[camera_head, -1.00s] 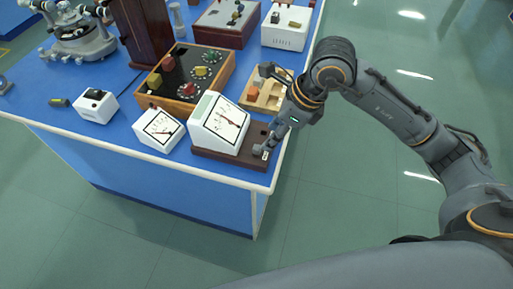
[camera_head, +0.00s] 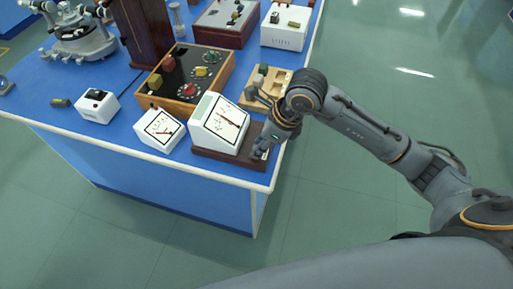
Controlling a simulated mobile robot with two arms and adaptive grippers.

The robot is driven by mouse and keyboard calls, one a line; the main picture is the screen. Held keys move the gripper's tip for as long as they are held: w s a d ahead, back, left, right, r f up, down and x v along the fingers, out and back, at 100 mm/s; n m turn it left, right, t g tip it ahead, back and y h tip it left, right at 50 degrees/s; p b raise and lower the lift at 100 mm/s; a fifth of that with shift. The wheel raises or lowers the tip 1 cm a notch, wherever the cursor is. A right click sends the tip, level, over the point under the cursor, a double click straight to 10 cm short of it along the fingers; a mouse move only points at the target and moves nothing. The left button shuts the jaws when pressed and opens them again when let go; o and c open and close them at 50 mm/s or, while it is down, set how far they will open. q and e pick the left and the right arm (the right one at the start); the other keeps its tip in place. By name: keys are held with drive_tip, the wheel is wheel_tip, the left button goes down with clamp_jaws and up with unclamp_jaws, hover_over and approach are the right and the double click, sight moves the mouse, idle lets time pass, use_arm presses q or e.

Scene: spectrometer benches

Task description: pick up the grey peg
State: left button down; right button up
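A wooden tray (camera_head: 284,76) with cut-out compartments lies near the right edge of the blue bench. A small grey piece (camera_head: 263,69), which looks like the grey peg, stands at the tray's back left. My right gripper (camera_head: 257,122) is open, its fingers spread wide. One finger is over the tray's front left, in front of the grey piece. The other is low by the front end of the dark base under the larger meter. Nothing shows between the fingers. The front of the tray is partly hidden by the gripper. My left gripper is not in view.
A white sloped meter (camera_head: 219,121) on a dark base (camera_head: 217,155) stands just left of my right gripper. A smaller meter (camera_head: 159,129) and a wooden-framed box with knobs (camera_head: 186,76) are further left. A white box (camera_head: 285,29) stands behind the tray. Open floor lies right of the bench.

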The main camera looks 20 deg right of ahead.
clamp_jaws()
wheel_tip(320, 180, up, 13)
drive_tip(key=p, duration=0.1)
idle(0.7)
